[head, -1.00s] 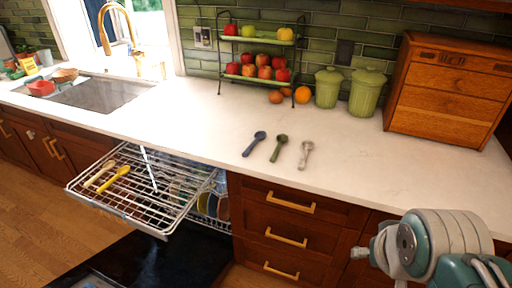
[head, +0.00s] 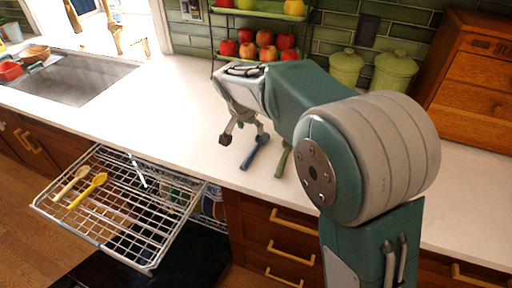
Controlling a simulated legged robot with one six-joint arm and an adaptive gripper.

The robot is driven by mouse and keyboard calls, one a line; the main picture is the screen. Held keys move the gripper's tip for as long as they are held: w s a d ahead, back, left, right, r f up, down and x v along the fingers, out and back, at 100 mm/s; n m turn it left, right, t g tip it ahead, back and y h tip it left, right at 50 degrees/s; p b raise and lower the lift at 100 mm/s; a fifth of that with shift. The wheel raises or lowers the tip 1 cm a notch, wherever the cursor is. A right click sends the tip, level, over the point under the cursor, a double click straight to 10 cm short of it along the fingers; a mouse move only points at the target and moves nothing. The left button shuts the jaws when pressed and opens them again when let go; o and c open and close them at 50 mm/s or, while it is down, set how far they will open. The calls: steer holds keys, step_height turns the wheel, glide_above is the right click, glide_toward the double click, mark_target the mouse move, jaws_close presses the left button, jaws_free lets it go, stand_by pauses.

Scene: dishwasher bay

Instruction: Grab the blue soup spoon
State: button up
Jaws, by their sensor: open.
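The blue soup spoon (head: 254,152) lies on the white counter, its handle pointing toward the front edge. My gripper (head: 241,139) is open above the counter at the bowl end of the blue spoon, with its right finger over or very near the bowl. I cannot tell whether it touches. The bowl is partly hidden by the finger. A green spoon (head: 282,160) lies just to the right, partly covered by my arm. The light-coloured spoon seen earlier is hidden behind my arm.
A pulled-out dishwasher rack (head: 120,208) holds a yellow spoon (head: 88,190) and a tan spoon (head: 70,183). A fruit stand (head: 212,62) with apples, green canisters (head: 393,73) and a wooden box (head: 470,75) line the back. The counter left of my gripper is clear.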

mark_target(257, 145)
steer(key=x, duration=1.1)
steer(key=shift+w+f, duration=0.25)
jaws_close()
